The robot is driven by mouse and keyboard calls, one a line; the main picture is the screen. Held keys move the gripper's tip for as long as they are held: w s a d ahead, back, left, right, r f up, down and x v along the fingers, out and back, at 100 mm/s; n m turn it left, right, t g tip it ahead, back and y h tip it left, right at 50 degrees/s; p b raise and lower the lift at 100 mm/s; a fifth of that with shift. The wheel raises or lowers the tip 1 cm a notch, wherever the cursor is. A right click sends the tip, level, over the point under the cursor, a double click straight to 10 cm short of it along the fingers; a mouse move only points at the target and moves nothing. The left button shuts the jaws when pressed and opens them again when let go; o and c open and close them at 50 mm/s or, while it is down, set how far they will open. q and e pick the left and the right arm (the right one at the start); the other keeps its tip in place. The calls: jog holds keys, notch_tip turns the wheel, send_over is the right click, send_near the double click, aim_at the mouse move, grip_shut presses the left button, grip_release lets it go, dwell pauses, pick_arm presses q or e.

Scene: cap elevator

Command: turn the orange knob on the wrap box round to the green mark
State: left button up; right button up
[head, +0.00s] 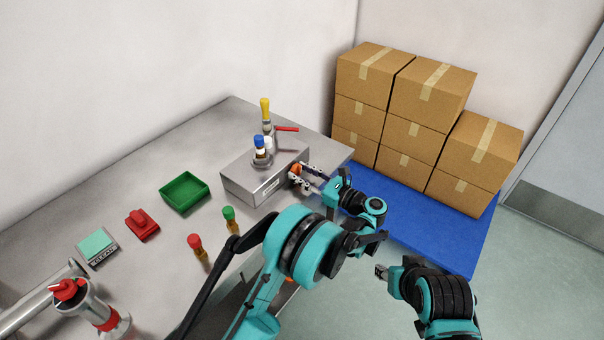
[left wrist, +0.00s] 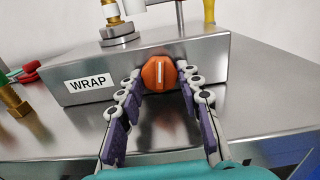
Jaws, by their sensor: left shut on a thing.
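The wrap box (head: 240,187) is a grey metal box on the table, and its WRAP label (left wrist: 90,83) shows in the left wrist view. The orange knob (left wrist: 159,72) sits on its front face, with its white pointer line upright. My left gripper (left wrist: 160,82) has its fingers on either side of the knob and is shut on it. In the head view the knob (head: 295,169) is partly covered by my left gripper (head: 298,178). I cannot make out the green mark. My right gripper (head: 382,272) is off to the right, away from the box; its jaws are too small to read.
A blue-capped bottle (head: 261,147) stands on the box, near a yellow-topped post (head: 265,110) and a red lever (head: 287,129). Cartons (head: 405,130) stand on a blue platform (head: 430,230) at right.

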pick_arm(q)
jog(key=o, duration=0.9)
jog(key=shift+w+a, duration=0.1)
jog(key=shift+a, duration=0.05)
jog(key=shift+r, duration=0.1)
notch_tip(320, 180, up, 10)
jog(key=shift+f, duration=0.1)
